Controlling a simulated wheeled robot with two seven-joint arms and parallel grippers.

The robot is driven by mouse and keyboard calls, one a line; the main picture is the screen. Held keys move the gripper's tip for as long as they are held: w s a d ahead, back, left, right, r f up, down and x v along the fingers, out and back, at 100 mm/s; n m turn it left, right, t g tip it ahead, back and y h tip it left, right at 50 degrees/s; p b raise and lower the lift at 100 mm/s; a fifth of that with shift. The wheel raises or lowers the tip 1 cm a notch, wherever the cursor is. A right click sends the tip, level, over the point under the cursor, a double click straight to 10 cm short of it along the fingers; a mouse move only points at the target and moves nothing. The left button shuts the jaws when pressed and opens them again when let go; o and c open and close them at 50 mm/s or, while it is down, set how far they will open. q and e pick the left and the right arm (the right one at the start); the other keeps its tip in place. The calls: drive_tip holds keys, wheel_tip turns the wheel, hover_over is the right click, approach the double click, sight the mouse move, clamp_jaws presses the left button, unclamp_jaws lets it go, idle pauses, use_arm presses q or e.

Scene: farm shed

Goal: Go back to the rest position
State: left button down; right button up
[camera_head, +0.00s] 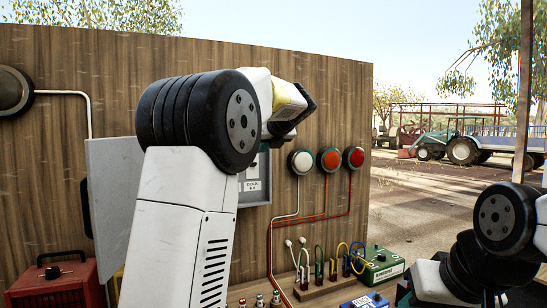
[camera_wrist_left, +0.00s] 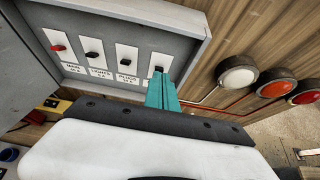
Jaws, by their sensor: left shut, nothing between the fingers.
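My left gripper (camera_wrist_left: 162,92) shows in the left wrist view as teal fingers, closed together and empty. They overlap the lower edge of an open grey switch box (camera_wrist_left: 185,55), in front of its rightmost label; I cannot tell whether they touch the rightmost switch (camera_wrist_left: 158,70). In the head view my left arm rises in front of the box (camera_head: 262,180), its wrist bent right; the fingers are hidden there. My right arm is folded at the lower right, and its gripper fingers do not show.
The box's open door (camera_head: 113,190) sticks out at left. White (camera_head: 301,161), orange (camera_head: 329,159) and red (camera_head: 354,157) lamps are on the wooden wall (camera_head: 60,130). Below are a green device (camera_head: 383,267), cables and a red box (camera_head: 55,285). A tractor (camera_head: 460,148) stands far off.

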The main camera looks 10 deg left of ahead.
use_arm(q)
drive_tip(key=shift+s+d+r, duration=0.15)
drive_tip(key=shift+s+r, duration=0.1)
drive_tip(key=s+a+f+n+g+h, duration=0.25)
drive_tip(key=s+f+n+h, duration=0.25)
drive_tip(key=s+f+n, duration=0.65)
drive_tip(key=s+d+f+n+h, duration=0.1)
drive_tip(key=s+f+n, duration=0.3)
drive_tip(key=s, duration=0.5)
drive_tip(key=s+d+f+n+g+h, duration=0.1)
drive_tip(key=s+d+f+n+h, duration=0.1)
drive_tip(key=s+d+f+n, duration=0.2)
drive_tip(key=s+d+f+n+h, duration=0.1)
drive_tip(key=s+d+f+n, duration=0.2)
drive_tip(key=s+n, duration=0.6)
drive_tip(key=s+f, duration=0.1)
drive_tip(key=s, duration=0.3)
drive_tip(key=shift+s+f, duration=0.35)
drive_tip(key=shift+s, duration=0.05)
drive_tip(key=shift+g, duration=0.25)
